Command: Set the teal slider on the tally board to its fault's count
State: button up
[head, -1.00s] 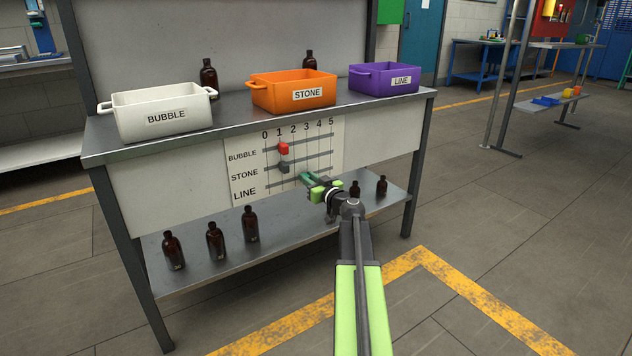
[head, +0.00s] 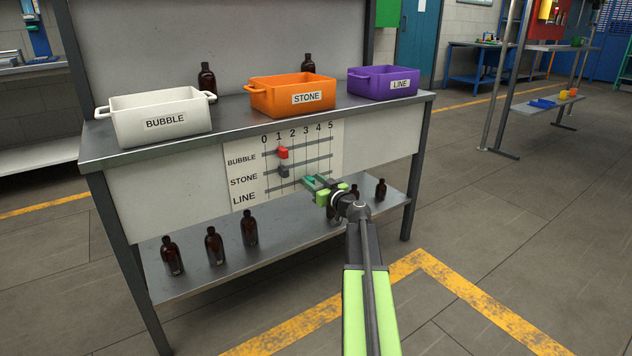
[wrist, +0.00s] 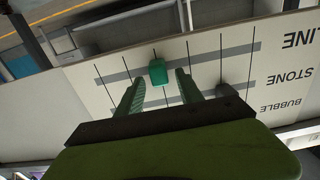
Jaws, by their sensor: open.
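The tally board (head: 335,140) is on the front of the bench, with rows BUBBLE, STONE and LINE and columns 0 to 5. The teal slider (wrist: 157,72) is on the LINE rail, at about the 3 line in the upside-down wrist view. My gripper (wrist: 157,92) is open, with its green fingers on either side of the slider and gaps showing at both sides. In the head view my gripper (head: 312,182) covers part of the LINE row. A red slider (head: 283,153) on BUBBLE and a dark grey slider (head: 284,171) on STONE are near 1.
White BUBBLE (head: 160,122), orange STONE (head: 290,97) and purple LINE (head: 383,84) bins stand on the bench top (head: 235,132). Two amber bottles (head: 207,80) stand behind them. Several more bottles (head: 214,246) stand on the lower shelf (head: 200,280).

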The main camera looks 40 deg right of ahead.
jog(key=s+a, duration=0.1)
jog(key=s, duration=1.6)
jog(key=shift+s+a, duration=0.15)
jog(key=shift+s, duration=0.05)
